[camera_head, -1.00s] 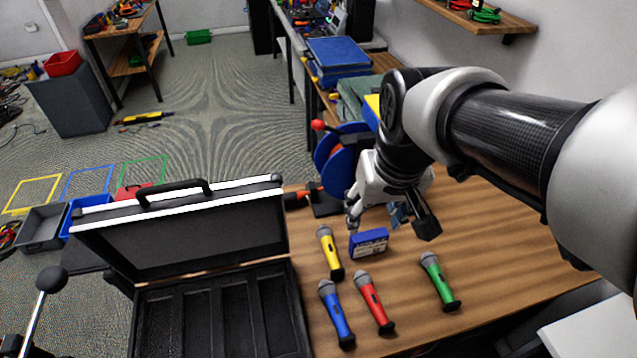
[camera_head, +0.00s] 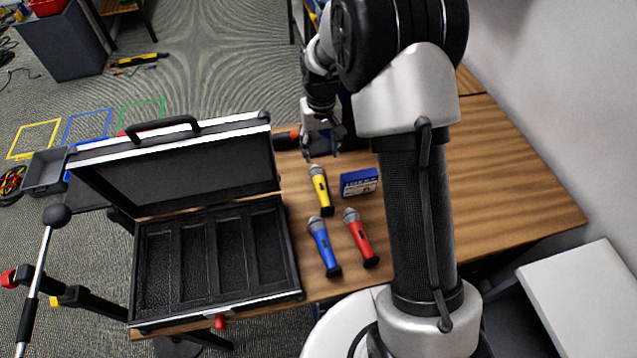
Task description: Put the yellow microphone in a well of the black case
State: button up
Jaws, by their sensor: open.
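The yellow microphone (camera_head: 321,190) lies on the wooden table, right of the black case, its grey head toward the back. The black case (camera_head: 215,252) stands open at the table's left, its lid tilted up at the back. Its long parallel wells look empty. My gripper (camera_head: 322,155) is open and empty, pointing down just behind the head of the yellow microphone. I cannot tell how high it is above the table.
A blue microphone (camera_head: 324,246) and a red microphone (camera_head: 360,237) lie in front of the yellow one. A blue box (camera_head: 359,182) stands close to its right. The table (camera_head: 510,195) is clear at the right. My arm hides part of the table.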

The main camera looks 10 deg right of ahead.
aim_at(320, 183)
notch_tip(320, 183, down, 16)
jog(key=b, duration=0.4)
jog(key=shift+b, duration=0.4)
jog(key=shift+r, duration=0.1)
jog(key=shift+c, duration=0.3)
grip_shut()
